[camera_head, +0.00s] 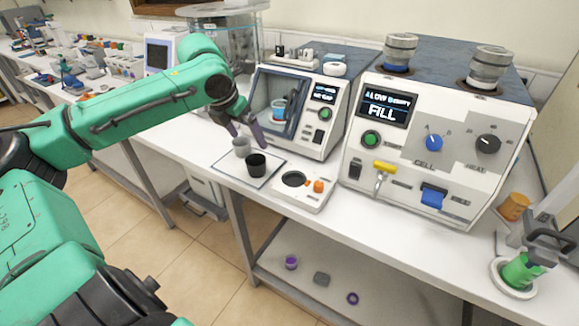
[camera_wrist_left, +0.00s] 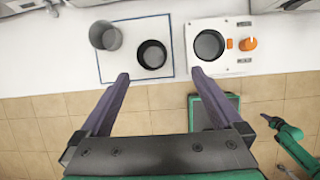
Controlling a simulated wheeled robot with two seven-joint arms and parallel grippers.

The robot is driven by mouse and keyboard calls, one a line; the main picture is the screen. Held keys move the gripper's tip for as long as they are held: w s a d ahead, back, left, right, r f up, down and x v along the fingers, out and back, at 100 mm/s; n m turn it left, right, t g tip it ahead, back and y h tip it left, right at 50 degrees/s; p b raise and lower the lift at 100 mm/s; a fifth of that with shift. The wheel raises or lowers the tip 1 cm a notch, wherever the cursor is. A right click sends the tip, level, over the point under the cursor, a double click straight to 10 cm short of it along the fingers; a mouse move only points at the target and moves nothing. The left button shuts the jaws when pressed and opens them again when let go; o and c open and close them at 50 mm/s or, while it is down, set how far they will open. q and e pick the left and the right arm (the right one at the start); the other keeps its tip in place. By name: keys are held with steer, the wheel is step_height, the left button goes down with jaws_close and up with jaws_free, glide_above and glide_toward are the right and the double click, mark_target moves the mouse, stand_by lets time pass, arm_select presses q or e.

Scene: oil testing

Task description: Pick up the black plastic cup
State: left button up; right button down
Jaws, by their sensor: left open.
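The black plastic cup (camera_head: 257,164) stands upright on a white mat with a dark outline (camera_head: 228,169) on the bench, beside a grey cup (camera_head: 241,147). In the left wrist view the black cup (camera_wrist_left: 152,55) is seen from above, ahead of and between the two purple fingers, with the grey cup (camera_wrist_left: 105,36) to its left. My left gripper (camera_head: 243,129) is open and empty, above and behind the cups in the head view. In the wrist view its fingertips (camera_wrist_left: 152,82) are spread and show clear of the black cup.
A white plate device with a round dark well and orange knob (camera_head: 318,186) sits right of the mat. A glass-fronted instrument (camera_head: 297,112) stands close behind, and a larger FILL machine (camera_head: 435,135) stands to the right. The bench's front edge is near the mat.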

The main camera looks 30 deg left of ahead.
arm_select(q)
glide_toward(256, 163)
steer(key=s, duration=0.1)
steer(key=f, duration=0.1)
steer(key=w+d+f, duration=0.1)
steer(key=f, duration=0.1)
steer(key=shift+w+d+f, duration=0.25)
steer(key=shift+d, duration=0.05)
steer(key=x, duration=0.3)
steer(key=shift+a+f, duration=0.15)
steer(key=shift+f, duration=0.3)
steer(key=shift+w+f, duration=0.15)
steer(key=shift+w, duration=0.1)
steer(key=c, duration=0.5)
steer(key=shift+s, duration=0.1)
steer(key=c, duration=0.8)
arm_select(e)
steer(key=shift+s+a+r, duration=0.2)
steer(key=shift+s+a, duration=0.1)
steer(key=shift+a, duration=0.25)
arm_select(q)
steer(key=shift+r, duration=0.2)
